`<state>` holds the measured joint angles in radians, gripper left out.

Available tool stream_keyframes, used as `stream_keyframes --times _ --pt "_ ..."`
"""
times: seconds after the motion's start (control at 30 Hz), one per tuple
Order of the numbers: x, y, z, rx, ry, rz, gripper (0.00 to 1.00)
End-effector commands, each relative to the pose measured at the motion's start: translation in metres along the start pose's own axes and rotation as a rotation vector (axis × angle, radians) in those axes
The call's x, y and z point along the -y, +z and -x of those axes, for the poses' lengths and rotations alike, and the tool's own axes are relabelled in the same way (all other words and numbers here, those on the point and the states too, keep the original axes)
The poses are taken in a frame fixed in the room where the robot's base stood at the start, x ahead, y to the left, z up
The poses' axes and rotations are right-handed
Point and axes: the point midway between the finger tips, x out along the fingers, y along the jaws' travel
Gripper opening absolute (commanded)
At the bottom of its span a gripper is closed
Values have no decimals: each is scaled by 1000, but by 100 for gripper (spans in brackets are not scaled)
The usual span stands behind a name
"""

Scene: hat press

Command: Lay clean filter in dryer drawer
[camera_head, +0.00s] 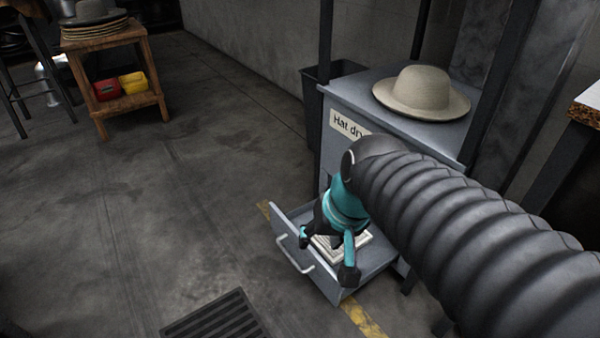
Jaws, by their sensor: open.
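The dryer drawer (292,255) is pulled out at the front of the grey hat dryer (400,110). A pale, flat filter (357,241) with a slatted or pleated face lies inside the drawer, seen partly behind my fingers. My gripper (326,258) is open, with black fingertips and teal links, and sits right over the drawer and the filter. One finger is near the drawer front and the other near its right side. Whether the fingers touch the filter cannot be told. My ribbed dark arm covers the dryer's lower right.
A felt hat (422,92) sits on top of the dryer. A dark bin (332,72) stands behind it. A wooden stand (148,62) with stacked hats, a red box and a yellow box is at the back left. A floor grate (216,318) lies in front; the floor left is clear.

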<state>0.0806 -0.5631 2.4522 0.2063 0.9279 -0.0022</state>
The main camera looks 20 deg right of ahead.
Motion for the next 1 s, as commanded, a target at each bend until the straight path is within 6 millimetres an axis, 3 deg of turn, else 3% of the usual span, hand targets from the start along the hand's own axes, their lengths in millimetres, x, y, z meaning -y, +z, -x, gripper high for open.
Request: stream_keyframes --times 0.1,0.3,1.0 --pt "-6 10 18 -84 60 113 47" --pt "-13 16 31 -153 116 201 47" --pt "-14 16 33 -158 123 209 47"
